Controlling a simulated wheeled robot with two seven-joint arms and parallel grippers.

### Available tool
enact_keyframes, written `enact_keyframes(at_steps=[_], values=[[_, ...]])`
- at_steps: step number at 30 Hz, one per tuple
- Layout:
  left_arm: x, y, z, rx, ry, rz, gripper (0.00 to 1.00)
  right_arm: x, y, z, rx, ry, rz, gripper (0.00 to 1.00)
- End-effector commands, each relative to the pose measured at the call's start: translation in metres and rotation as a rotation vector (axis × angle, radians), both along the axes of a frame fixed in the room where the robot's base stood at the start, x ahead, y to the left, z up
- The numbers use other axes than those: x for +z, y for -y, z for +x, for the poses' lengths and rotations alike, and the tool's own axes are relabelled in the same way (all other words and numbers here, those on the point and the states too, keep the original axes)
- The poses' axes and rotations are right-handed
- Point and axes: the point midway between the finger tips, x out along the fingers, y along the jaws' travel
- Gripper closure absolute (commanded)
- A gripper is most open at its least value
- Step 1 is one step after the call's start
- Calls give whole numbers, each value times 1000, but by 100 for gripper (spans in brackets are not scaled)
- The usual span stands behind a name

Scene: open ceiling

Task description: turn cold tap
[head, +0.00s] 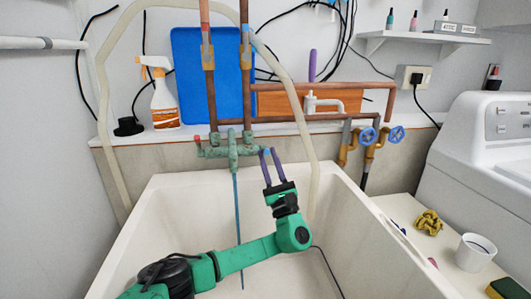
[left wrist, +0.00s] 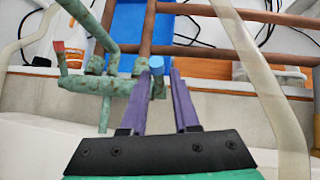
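The green, weathered faucet (head: 233,148) is fixed to pipes at the back of the sink. Its blue-marked cold tap (left wrist: 157,63) is at the right end, and its red-marked tap (left wrist: 60,55) is at the left end. My left gripper (head: 268,152) is open, with its two purple fingers pointing up at the cold tap. In the left wrist view, the blue end shows at the tip of the left finger (left wrist: 157,85), with green metal visible between the fingers. I cannot tell whether a finger touches it. My right gripper is not in view.
The deep white sink (head: 165,215) lies below my left arm. A pale hose (head: 312,180) hangs close to the right of the gripper. Blue valve wheels (head: 368,136) sit farther right. A white mug (head: 475,252) and yellow-brown fitting (head: 429,222) stand on the right ledge.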

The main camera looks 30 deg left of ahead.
Motion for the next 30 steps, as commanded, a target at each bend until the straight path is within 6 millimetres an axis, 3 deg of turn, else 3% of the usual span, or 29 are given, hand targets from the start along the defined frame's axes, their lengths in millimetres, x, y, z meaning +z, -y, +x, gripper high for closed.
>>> enact_keyframes(at_steps=[1, 5, 12, 26, 30], values=[[10, 11, -8, -5, -1, -3, 71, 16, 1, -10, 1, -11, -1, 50], [11, 41, -34, -4, -1, -6, 71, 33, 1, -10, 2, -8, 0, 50], [6, 78, -66, -1, 1, -4, 71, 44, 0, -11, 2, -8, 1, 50], [4, 82, -70, 1, 3, -2, 71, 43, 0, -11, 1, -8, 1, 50], [25, 82, -70, 0, 3, -3, 71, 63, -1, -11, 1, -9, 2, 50]])
